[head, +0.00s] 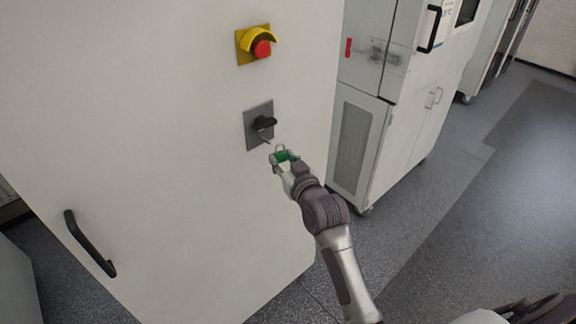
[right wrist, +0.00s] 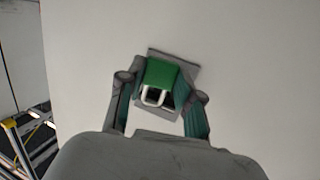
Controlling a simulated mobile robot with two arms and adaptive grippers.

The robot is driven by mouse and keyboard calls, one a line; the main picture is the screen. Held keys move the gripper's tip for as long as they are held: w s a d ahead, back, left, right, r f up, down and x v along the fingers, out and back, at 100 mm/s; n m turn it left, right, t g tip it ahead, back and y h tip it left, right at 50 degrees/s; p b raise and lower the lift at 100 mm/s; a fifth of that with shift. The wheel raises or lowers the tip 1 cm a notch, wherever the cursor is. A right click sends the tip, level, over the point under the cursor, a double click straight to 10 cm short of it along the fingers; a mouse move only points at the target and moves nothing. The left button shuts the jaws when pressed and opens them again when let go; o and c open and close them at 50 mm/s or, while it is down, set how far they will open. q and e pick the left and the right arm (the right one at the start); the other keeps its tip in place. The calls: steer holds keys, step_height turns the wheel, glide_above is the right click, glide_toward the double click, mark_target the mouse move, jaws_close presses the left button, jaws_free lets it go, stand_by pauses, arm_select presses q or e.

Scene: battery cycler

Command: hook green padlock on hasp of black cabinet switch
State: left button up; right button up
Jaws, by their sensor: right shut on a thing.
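The black cabinet switch (head: 263,123) is a dark knob on a grey plate (head: 252,112) on the white cabinet's front. A small hasp (head: 264,139) juts out below the knob. My right gripper (head: 284,159) is shut on the green padlock (head: 283,156), just below and to the right of the plate. The padlock's metal shackle (head: 279,148) points up toward the hasp; in the head view they look close but apart. In the right wrist view the padlock (right wrist: 162,74) sits between the fingers and hides part of the plate (right wrist: 182,62).
A yellow-collared red emergency stop button (head: 261,47) is above the switch. A black door handle (head: 90,243) is at the lower left of the cabinet. Another white cabinet (head: 391,110) stands to the right, with open floor (head: 470,210) beyond it.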

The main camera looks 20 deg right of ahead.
mark_target(264, 143)
steer(key=shift+w+a+f+b, duration=0.1)
steer(key=shift+w+a+b, duration=0.3)
steer(key=shift+w, duration=0.55)
steer(key=shift+w+a+f+b, duration=0.1)
steer(key=shift+w+a+b, duration=0.15)
steer(key=shift+w+b, duration=0.55)
steer(key=shift+w+a+b, duration=0.3)
steer(key=shift+w+b, duration=0.05)
steer(key=shift+w, duration=0.7)
steer(key=shift+f, duration=0.35)
steer(key=o, duration=1)
steer(key=shift+s+f, duration=0.1)
